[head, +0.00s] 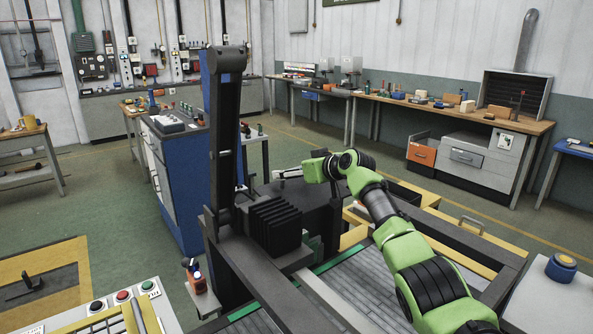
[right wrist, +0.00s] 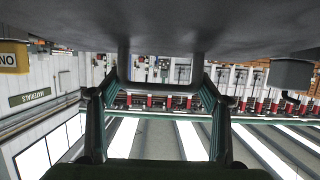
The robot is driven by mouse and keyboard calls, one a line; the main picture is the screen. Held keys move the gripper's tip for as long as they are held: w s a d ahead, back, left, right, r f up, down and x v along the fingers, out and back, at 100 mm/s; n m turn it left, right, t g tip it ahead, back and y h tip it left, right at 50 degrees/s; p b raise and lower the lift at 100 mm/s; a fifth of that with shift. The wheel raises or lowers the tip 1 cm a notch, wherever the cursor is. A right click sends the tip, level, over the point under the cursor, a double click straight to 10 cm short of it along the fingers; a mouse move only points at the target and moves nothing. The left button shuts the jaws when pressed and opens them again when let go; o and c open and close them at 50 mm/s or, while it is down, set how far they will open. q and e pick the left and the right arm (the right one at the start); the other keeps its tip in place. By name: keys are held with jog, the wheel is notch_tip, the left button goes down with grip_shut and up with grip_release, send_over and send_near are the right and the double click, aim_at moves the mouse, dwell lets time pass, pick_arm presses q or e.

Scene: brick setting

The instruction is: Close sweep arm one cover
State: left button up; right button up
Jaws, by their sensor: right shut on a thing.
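My right gripper (head: 296,172) is at the end of the green arm, over the dark grey machine block in the head view. The handle hangs below a broad dark grey surface (right wrist: 160,25) at the top of that view. I cannot tell for sure which part is the sweep arm one cover. A tall dark upright arm (head: 227,130) stands on the machine to the left. My left gripper is not in view.
A ribbed black block (head: 274,228) sits on the machine beside the upright arm. A button panel (head: 122,297) is at the front left. A blue cabinet (head: 190,190) stands behind the machine. Workbenches (head: 440,103) line the back wall. Green floor lies open on the left.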

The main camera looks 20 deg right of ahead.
jog(key=shift+w+a+f+b, duration=0.15)
jog(key=shift+f+b, duration=0.05)
jog(key=shift+f, duration=0.35)
jog(key=shift+w+a+f+b, duration=0.1)
jog(key=shift+f+b, duration=0.05)
jog(key=shift+f, duration=0.5)
jog(key=o, duration=1.3)
jog(key=shift+r, duration=0.25)
notch_tip(320, 180, up, 10)
jog(key=shift+f, duration=0.1)
